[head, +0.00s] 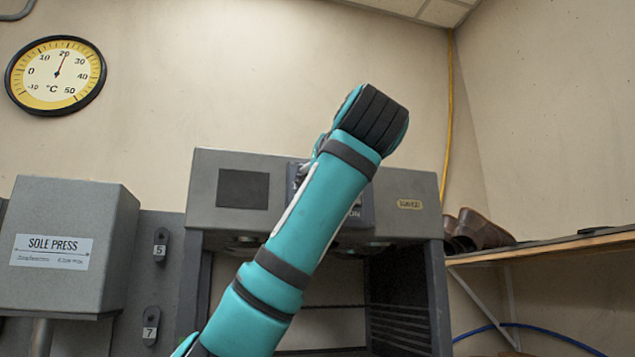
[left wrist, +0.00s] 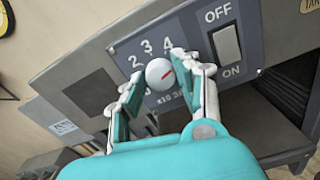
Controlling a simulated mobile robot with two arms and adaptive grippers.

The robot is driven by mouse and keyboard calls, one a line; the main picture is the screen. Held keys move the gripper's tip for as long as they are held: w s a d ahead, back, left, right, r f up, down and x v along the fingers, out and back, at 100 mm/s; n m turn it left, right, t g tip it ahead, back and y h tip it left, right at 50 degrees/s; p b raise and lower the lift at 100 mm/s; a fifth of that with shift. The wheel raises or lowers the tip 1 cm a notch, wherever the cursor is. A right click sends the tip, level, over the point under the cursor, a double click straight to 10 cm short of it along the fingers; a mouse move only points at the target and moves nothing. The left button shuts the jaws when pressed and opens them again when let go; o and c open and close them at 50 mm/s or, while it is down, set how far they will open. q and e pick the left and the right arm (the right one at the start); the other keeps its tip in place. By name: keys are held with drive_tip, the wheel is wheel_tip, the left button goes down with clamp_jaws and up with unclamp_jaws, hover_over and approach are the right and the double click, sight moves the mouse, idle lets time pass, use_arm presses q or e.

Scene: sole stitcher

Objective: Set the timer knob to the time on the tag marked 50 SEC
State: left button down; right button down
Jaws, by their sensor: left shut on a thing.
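The numerals 2, 3 and 4 show around the knob; the figures further right are hidden by the finger. My left gripper (left wrist: 158,84) is shut on the knob, one finger on each side. In the head view my left arm covers most of the panel and the gripper is hidden. No tag reading 50 SEC is legible. My right gripper is not in view.
An OFF/ON rocker switch (left wrist: 227,45) sits close beside the right-hand finger. The dark machine (head: 230,215) has an open bay below. A sole press (head: 65,240) stands left, and a shelf (head: 560,246) with brown shoes (head: 482,228) is at the right.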

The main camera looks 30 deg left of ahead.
use_arm(q)
drive_tip(key=shift+m, duration=0.9)
drive_tip(key=c, duration=1)
unclamp_jaws()
drive_tip(key=shift+w+a, duration=0.1)
drive_tip(key=shift+o, duration=0.2)
drive_tip(key=v, duration=0.7)
drive_tip(key=shift+s+d, duration=0.2)
drive_tip(key=shift+d, duration=0.05)
drive_tip(key=shift+w+a, duration=0.1)
